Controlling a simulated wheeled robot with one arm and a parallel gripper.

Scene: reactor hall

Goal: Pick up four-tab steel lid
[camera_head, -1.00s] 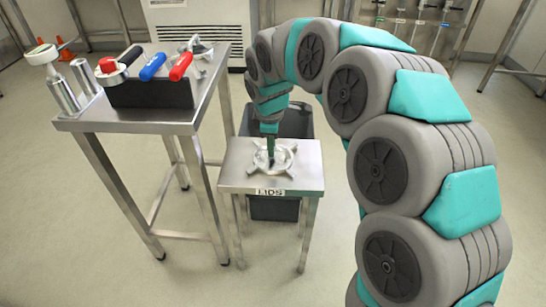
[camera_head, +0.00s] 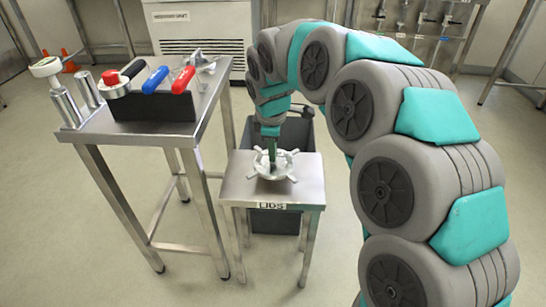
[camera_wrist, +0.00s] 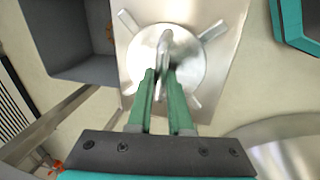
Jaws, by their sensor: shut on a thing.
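The four-tab steel lid (camera_head: 274,172) is a round metal disc with tabs around its rim and a raised handle in the middle. It is over the small steel table (camera_head: 310,185) labelled LIDS. In the wrist view the lid (camera_wrist: 189,68) shows below my gripper, with its tabs spread out. My gripper (camera_wrist: 163,72) has its green fingers shut on the lid's handle from above; the fingers also show in the head view (camera_head: 272,158). The lid looks close above the tabletop; any gap is hard to make out.
A taller steel table (camera_head: 90,133) at left holds a black block (camera_head: 150,108) with red and blue-handled tools and metal cylinders (camera_head: 65,106). A dark bin (camera_head: 296,130) stands behind the small table. A white cabinet (camera_head: 200,30) is at the back. Floor in front is clear.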

